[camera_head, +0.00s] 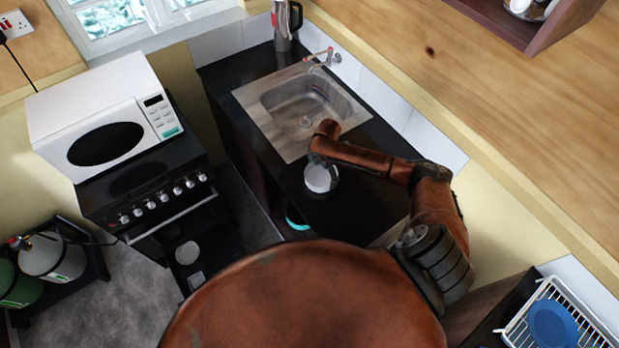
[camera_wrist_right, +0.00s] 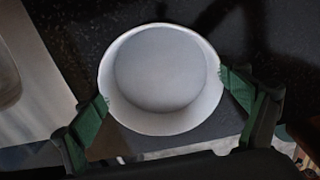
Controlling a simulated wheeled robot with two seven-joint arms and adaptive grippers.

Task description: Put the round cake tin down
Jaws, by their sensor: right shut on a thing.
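The round cake tin (camera_head: 321,179) is white and open at the top. It is at the dark countertop (camera_head: 345,205), near the front edge and beside the sink unit. My right gripper (camera_head: 317,163) is shut on the tin's rim. In the right wrist view the tin (camera_wrist_right: 162,80) shows its pale inside, empty, with a green-padded finger of the gripper (camera_wrist_right: 165,95) against each side. I cannot tell whether its base touches the counter. My left gripper is not in view.
The metal sink (camera_head: 303,103) with a tap (camera_head: 325,58) lies behind the tin. A flask (camera_head: 283,22) stands at the back corner. A stove (camera_head: 150,190) with a white microwave (camera_head: 105,115) is to the left. Counter right of the tin is bare.

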